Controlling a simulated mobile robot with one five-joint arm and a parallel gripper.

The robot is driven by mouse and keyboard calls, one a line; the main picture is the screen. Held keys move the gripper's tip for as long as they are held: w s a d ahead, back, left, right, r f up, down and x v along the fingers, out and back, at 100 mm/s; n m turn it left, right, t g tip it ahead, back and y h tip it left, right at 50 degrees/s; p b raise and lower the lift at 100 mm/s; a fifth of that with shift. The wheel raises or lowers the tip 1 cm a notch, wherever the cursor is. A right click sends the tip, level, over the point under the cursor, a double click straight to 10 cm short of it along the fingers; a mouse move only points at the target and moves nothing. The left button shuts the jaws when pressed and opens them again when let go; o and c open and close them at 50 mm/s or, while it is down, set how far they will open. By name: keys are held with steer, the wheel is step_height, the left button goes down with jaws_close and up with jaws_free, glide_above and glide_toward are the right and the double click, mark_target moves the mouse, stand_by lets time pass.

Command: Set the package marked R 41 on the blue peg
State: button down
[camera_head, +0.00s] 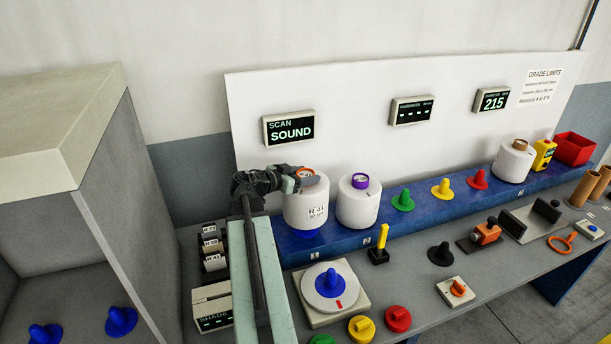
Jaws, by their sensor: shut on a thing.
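The package marked R 41 (305,212) is a white yarn bobbin with an orange-rimmed tube, at the left end of the blue ledge. My gripper (304,178) is shut on its tube top. The package is upright; whether its base touches the ledge I cannot tell. A bright blue patch shows under its front edge. A blue peg (328,281) stands on a white disc with a red mark, on a square plate in front of the ledge. Two more blue pegs, one on the left (44,333) and one on the right (121,320), stand in the grey cabinet.
A purple-tubed bobbin (359,203) stands close right of the package. Green (403,200), yellow (442,189) and red (478,180) pegs follow along the ledge (421,215). A screen (289,129) reads SCAN SOUND. A yellow-handled tool (380,244) stands in front of the ledge.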

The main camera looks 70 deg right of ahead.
steer(key=shift+f+b, duration=2.8)
steer(key=shift+f, duration=0.45)
steer(key=shift+c, duration=2.1)
jaws_free()
steer(key=p+v, duration=0.1)
steer(key=v, duration=0.7)
steer(key=shift+p, duration=0.4)
